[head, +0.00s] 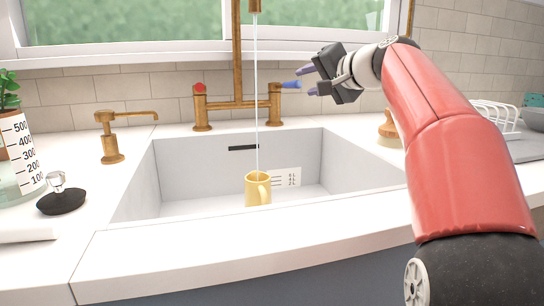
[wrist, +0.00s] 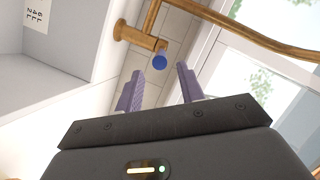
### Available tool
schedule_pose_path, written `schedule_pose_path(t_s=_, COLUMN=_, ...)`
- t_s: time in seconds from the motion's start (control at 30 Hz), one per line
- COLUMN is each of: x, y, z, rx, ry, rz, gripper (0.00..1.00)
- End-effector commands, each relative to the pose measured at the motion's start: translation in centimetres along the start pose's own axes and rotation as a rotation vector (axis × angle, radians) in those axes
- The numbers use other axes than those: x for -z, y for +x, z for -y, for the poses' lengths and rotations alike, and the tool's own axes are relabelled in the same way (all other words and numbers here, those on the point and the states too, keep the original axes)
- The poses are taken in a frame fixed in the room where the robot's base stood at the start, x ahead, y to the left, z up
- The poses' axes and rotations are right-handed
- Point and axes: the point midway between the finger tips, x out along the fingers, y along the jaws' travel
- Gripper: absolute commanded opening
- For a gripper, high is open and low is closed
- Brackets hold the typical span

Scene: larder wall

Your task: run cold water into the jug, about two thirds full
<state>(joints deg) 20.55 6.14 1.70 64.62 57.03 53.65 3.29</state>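A yellow jug (head: 256,190) with a handle stands upright in the sink (head: 200,170). A thin water stream (head: 256,110) runs from the brass tap's spout (head: 255,6) down to the jug's mouth. The water level inside is hidden. The tap has a red-marked handle (head: 200,88) on the left and a blue cold handle (head: 290,84) on the right. My gripper (head: 307,82) is open just right of the blue handle. In the wrist view the blue end (wrist: 160,62) shows ahead, between the open fingertips (wrist: 158,76); I cannot tell whether they touch it.
A clear measuring vessel (head: 18,150) with a printed scale and a dark sink plug (head: 62,200) are on the left counter. A smaller brass spout (head: 112,140) stands left of the sink. A brush (head: 388,130) and a dish rack (head: 495,120) are at right. The front counter is clear.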

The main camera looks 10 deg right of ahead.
Motion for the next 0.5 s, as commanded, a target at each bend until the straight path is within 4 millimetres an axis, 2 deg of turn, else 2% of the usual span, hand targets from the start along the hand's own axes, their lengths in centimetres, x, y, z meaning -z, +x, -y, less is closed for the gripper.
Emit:
schedule_pose_path(t_s=0.1, x=0.2, y=-0.6, z=-0.2, rx=-0.001, ry=0.001, rz=-0.003, gripper=0.38)
schedule_pose_path(t_s=0.23, x=0.2, y=-0.1, z=0.0, rx=0.001, ry=0.000, rz=0.001, gripper=0.38)
schedule_pose_path(t_s=0.5, x=0.1, y=4.1, z=0.1, rx=0.001, ry=0.001, rz=0.004, gripper=0.38)
